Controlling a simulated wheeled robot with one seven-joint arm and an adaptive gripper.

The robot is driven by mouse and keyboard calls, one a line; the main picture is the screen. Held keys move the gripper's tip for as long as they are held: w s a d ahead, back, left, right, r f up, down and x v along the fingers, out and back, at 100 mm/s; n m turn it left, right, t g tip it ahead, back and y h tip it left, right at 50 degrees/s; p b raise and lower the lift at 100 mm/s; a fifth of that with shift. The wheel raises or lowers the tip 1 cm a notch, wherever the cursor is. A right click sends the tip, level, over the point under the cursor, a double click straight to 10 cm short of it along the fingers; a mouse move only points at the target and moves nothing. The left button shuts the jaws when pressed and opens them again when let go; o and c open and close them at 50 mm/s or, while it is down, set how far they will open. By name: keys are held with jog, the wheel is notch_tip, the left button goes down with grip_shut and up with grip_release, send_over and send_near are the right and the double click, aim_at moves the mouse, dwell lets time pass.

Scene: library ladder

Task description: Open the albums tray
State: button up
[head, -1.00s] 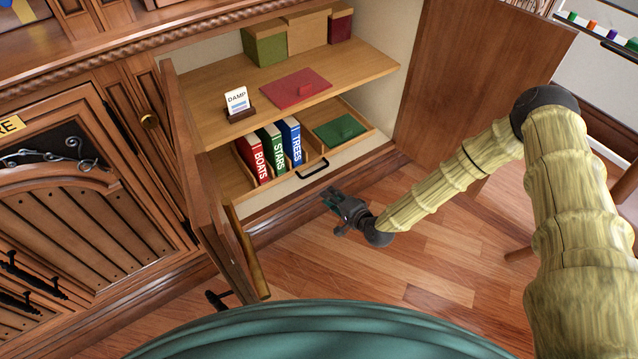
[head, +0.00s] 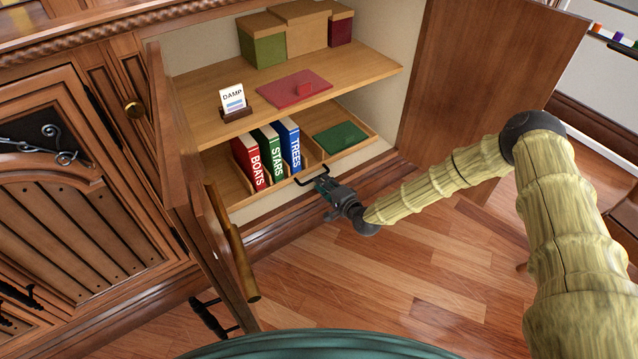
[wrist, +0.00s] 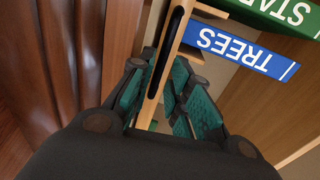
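The albums tray (head: 287,186) is a pale wooden tray low in the open cupboard. It holds the BOATS (head: 250,162), STARS (head: 274,152) and TREES (head: 290,145) albums and a flat green piece (head: 340,137). Its black bar handle (head: 312,174) is on the front. My gripper (head: 322,184) is at the handle's right end in the head view. In the wrist view, my gripper (wrist: 160,82) has its teal fingers apart, with the black handle (wrist: 172,45) and the tray's front edge between them. Whether the fingers touch the handle cannot be told.
The left cupboard door (head: 200,190) and right door (head: 480,90) stand open. A shelf (head: 360,80) above the tray bears boxes, a red folder (head: 290,90) and a DAMP card (head: 233,99). The wooden floor (head: 400,270) in front is clear.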

jog(key=shift+b+x, duration=0.45)
jog(key=shift+x, duration=1.25)
jog(key=shift+c, duration=0.2)
grip_shut()
